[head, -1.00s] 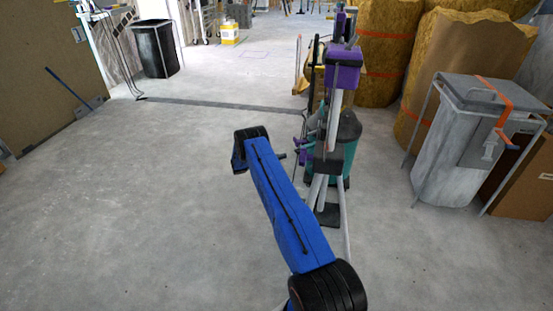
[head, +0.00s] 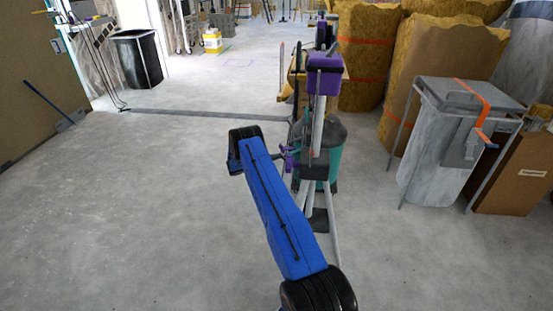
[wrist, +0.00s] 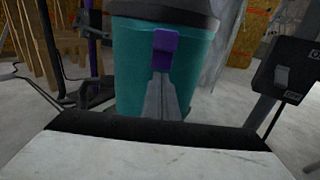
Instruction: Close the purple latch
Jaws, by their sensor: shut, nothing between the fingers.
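A teal bin (head: 335,168) with a dark lid stands beyond the panel lift in the head view, partly hidden by it. In the wrist view the teal bin (wrist: 130,60) fills the middle. The purple latch (wrist: 166,46) is a small upright tab on its front, just below the dark rim. My gripper (wrist: 165,76) is shut and empty. Its grey fingers point at the bin, with their tips just below the latch in the picture. I cannot tell whether they touch it. In the head view the latch and my fingers are hidden.
A panel lift with a purple box (head: 324,75) and pale legs stands close right of my blue arm. A grey lidded container (head: 432,155) with an orange strap is at right, insulation rolls (head: 425,85) behind. The floor at left (head: 120,220) is clear.

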